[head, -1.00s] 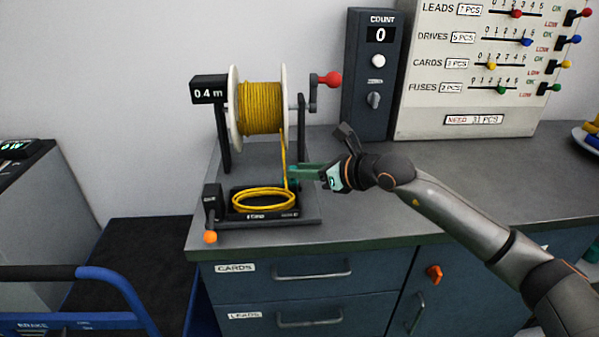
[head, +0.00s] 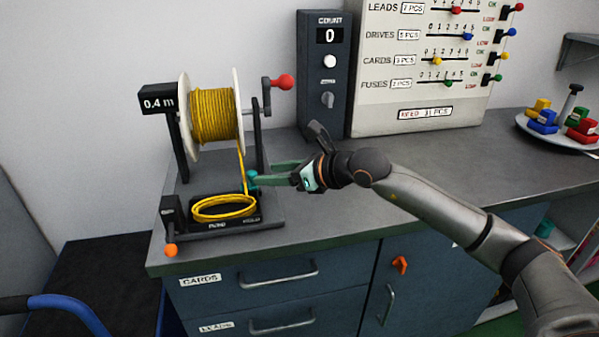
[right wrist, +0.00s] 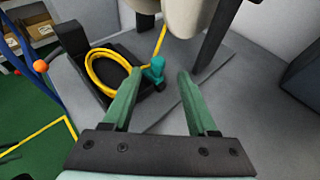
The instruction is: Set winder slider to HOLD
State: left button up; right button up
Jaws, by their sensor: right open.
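The winder (head: 185,210) stands on the grey bench with a spool of yellow cable (head: 213,115) and a coil in its front tray. A teal slider knob (head: 252,180) sits at the tray's right side, beside the cable running down. It also shows in the right wrist view (right wrist: 154,72). My right gripper (head: 263,176) comes from the right with its green fingers open. In the right wrist view its fingertips (right wrist: 160,73) lie either side of the knob, with gaps; I cannot tell how deep the knob sits between them. HOLD lettering is not readable. My left gripper is out of view.
A red-knobbed crank (head: 283,82) is on the spool's right. An orange-knobbed lever (head: 171,250) is at the winder's front left. A count box (head: 324,75) and a slider board (head: 421,70) stand behind. A plate of coloured blocks (head: 562,137) is far right. The bench's middle right is clear.

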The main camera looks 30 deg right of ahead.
pick_arm(q)
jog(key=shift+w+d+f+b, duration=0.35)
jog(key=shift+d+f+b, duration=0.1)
jog(key=shift+b, duration=0.45)
pick_arm(e)
jog(key=v, duration=0.9)
jog(key=shift+s, duration=0.2)
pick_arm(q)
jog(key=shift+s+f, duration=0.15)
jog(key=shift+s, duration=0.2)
pick_arm(e)
jog(key=shift+d, duration=0.1)
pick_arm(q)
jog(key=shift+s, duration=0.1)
